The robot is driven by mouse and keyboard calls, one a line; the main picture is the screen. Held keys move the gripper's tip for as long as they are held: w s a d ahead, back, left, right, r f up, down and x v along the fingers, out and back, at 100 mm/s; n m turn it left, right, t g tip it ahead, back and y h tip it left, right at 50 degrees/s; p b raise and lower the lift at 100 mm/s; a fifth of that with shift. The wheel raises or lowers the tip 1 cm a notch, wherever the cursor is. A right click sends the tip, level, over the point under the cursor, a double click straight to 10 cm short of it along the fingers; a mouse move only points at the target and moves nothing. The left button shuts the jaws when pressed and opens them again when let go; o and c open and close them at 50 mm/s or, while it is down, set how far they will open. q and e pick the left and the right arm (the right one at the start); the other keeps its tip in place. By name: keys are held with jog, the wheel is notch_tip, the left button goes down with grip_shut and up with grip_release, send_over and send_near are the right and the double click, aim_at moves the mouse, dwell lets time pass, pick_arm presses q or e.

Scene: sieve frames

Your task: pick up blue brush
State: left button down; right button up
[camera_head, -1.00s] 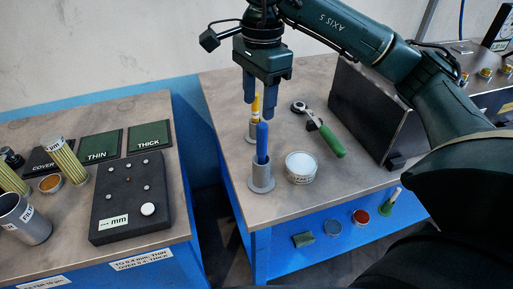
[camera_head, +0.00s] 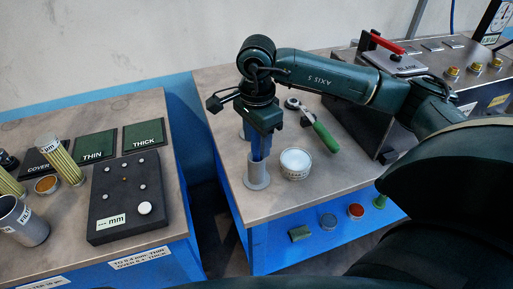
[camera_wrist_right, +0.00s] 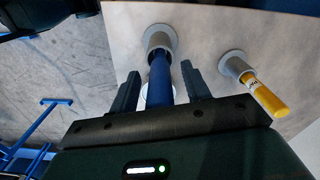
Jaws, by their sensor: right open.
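The blue brush (camera_wrist_right: 160,80) stands upright in a grey cup-like holder (camera_head: 257,178) near the front edge of the right table. In the wrist view its handle rises between the two fingers of my right gripper (camera_wrist_right: 160,71), with a finger on each side. My right gripper (camera_head: 261,148) is open and low over the holder in the head view, hiding much of the handle. I cannot tell whether either finger touches the brush. The holder also shows in the wrist view (camera_wrist_right: 159,38). My left gripper is not in view.
A yellow brush (camera_wrist_right: 268,97) stands in a second holder (camera_wrist_right: 235,64) close by. A white-topped round tin (camera_head: 295,164) sits right of the blue brush's holder, with a green-handled tool (camera_head: 325,137) behind. A dark box machine (camera_head: 362,125) stands further right.

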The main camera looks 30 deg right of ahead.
jog(key=shift+f, duration=0.4)
jog(key=shift+c, duration=0.2)
grip_shut()
jog(key=shift+r, duration=0.1)
